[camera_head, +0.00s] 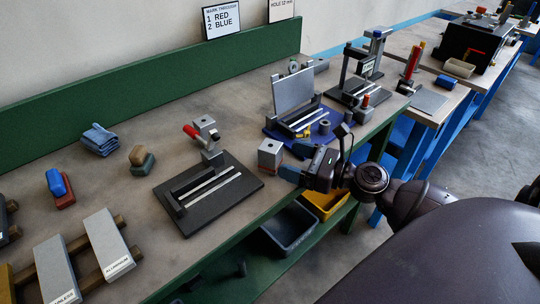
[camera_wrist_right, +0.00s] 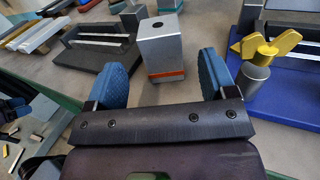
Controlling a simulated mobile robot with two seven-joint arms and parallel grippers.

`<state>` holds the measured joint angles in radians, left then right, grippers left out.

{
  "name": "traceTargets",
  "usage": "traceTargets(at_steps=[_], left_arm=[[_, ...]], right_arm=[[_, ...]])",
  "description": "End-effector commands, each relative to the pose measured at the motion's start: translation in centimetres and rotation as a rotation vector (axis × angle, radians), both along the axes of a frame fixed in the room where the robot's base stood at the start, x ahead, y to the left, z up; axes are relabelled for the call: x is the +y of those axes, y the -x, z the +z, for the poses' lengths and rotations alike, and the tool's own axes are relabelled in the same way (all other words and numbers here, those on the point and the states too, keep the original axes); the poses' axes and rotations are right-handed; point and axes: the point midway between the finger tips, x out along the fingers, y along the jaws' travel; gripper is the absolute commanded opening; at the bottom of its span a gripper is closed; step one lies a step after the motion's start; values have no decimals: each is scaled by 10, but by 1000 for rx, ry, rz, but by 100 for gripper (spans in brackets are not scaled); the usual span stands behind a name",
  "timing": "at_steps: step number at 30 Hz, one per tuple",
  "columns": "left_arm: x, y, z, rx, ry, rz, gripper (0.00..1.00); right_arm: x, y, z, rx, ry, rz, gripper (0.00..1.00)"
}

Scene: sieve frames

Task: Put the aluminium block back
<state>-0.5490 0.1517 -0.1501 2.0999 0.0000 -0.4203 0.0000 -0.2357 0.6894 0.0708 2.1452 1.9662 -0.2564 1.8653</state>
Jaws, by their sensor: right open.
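A light grey metal block (camera_head: 270,153) with a round hole in its top stands upright on the bench near its front edge. In the right wrist view the same block (camera_wrist_right: 165,52) shows an orange-red stripe low on its near face. My right gripper (camera_head: 292,162) is open just right of the block, with blue finger pads. A bar (camera_head: 107,244) labelled as aluminium lies on a wooden rack at the left.
A black slotted fixture (camera_head: 208,193) with a red-handled clamp stands left of the block. A blue-based fixture (camera_head: 297,120) stands behind it, with a yellow wing screw (camera_wrist_right: 264,48) near my right finger. Dark (camera_head: 289,229) and yellow (camera_head: 325,203) bins sit below the bench edge.

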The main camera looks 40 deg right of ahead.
Motion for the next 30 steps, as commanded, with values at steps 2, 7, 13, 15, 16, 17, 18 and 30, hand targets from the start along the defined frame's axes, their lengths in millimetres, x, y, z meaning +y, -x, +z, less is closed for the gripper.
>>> traceTargets(at_steps=[2,7,13,15,16,17,18,30], left_arm=[[0,0,1,-1,0,0,68],[0,1,-1,2,-1,1,68],[1,1,0,2,0,2,68],[1,1,1,2,0,3,68],[1,1,1,0,0,3,68],[0,0,2,-1,1,3,68],[0,0,3,-2,1,4,68],[0,2,2,0,3,7,68]], right_arm=[[3,-7,1,-3,3,0,78],[7,-13,1,-2,4,-1,78],[15,-32,2,-3,5,2,78],[19,-40,2,-4,6,2,78],[20,-43,2,-4,6,0,78],[22,-46,2,-4,5,1,78],[24,-49,2,-5,4,1,78],[29,-58,0,0,4,-1,78]])
